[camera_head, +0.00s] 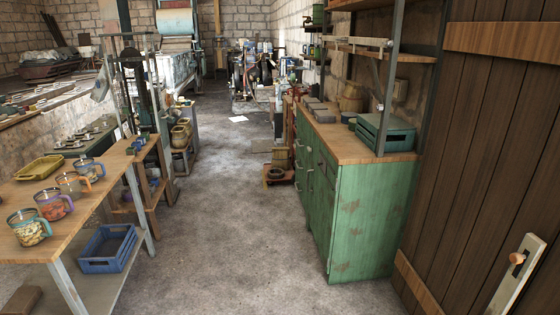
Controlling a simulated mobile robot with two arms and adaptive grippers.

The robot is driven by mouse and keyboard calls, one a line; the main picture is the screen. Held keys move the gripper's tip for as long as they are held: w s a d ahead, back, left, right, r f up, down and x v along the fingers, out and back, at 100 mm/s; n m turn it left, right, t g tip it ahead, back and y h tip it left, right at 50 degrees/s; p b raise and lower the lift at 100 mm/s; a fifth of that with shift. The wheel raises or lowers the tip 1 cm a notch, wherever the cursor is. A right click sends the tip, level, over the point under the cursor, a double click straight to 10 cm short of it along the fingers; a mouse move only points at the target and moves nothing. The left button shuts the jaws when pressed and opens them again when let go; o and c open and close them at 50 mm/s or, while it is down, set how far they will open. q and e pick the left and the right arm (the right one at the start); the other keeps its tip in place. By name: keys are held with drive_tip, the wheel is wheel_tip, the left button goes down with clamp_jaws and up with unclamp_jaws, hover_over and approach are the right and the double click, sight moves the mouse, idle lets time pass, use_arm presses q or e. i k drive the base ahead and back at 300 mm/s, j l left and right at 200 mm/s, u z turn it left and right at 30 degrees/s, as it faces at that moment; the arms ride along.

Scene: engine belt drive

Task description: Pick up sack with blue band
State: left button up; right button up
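I cannot make out a sack with a blue band in this view. A small tan rounded thing (180,136) stands on a low wooden stand past the left workbench; it is too small to tell whether it is a sack, and no blue band shows on it. Neither of my grippers is in view.
A wooden table (95,205) at left holds several glass mugs (53,204) and a yellow tray (39,168). A blue crate (107,249) sits on its lower shelf. A green cabinet (365,220) and brown door (480,150) stand right. The floor (220,230) between is clear.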

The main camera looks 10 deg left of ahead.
sight(281, 159)
drive_tip(key=i+j+u, duration=0.25)
drive_tip(key=i, duration=0.15)
drive_tip(key=i+j+u, duration=0.1)
drive_tip(key=i+u, duration=0.15)
drive_tip(key=i, duration=0.2)
drive_tip(key=i+u, duration=0.3)
drive_tip(key=i, duration=2.85)
drive_tip(key=i+j, duration=0.15)
drive_tip(key=i, duration=0.9)
drive_tip(key=i+z, duration=0.45)
drive_tip(key=i+j+z, duration=0.25)
drive_tip(key=i+z, duration=0.2)
drive_tip(key=i+j+z, duration=0.3)
drive_tip(key=z, duration=0.15)
drive_tip(key=i+j+z, duration=0.3)
drive_tip(key=j+z, duration=0.15)
